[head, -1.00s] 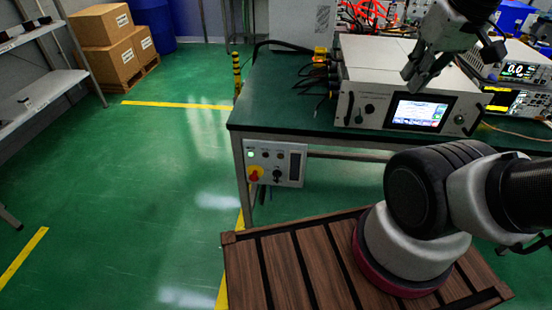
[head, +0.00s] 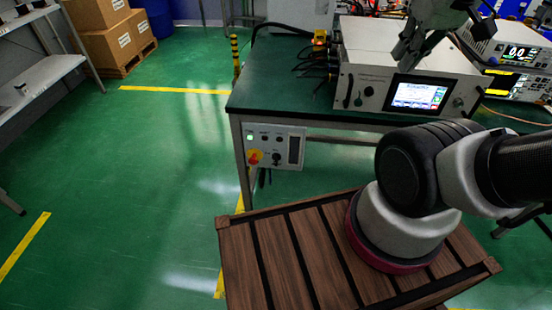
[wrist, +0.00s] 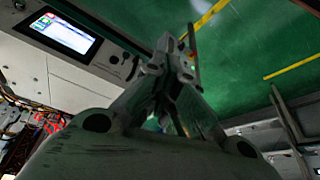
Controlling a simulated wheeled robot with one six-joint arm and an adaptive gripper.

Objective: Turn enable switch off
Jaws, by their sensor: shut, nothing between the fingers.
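The microwave generator (head: 410,58) is a white box on the green table. Its front has a lit screen (head: 418,95), small dark controls (head: 368,91) left of the screen and a round knob (head: 459,101) on the right. I cannot tell which control is the enable switch. In the wrist view, my gripper (wrist: 178,58) appears beside the generator's panel end, near the dark controls (wrist: 114,59). Contact cannot be judged.
A control box (head: 274,146) with a red-yellow knob hangs under the table edge. Black cables (head: 318,62) run at the generator's left side. Instruments (head: 515,55) stand at right. Open green floor (head: 120,190) lies at left.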

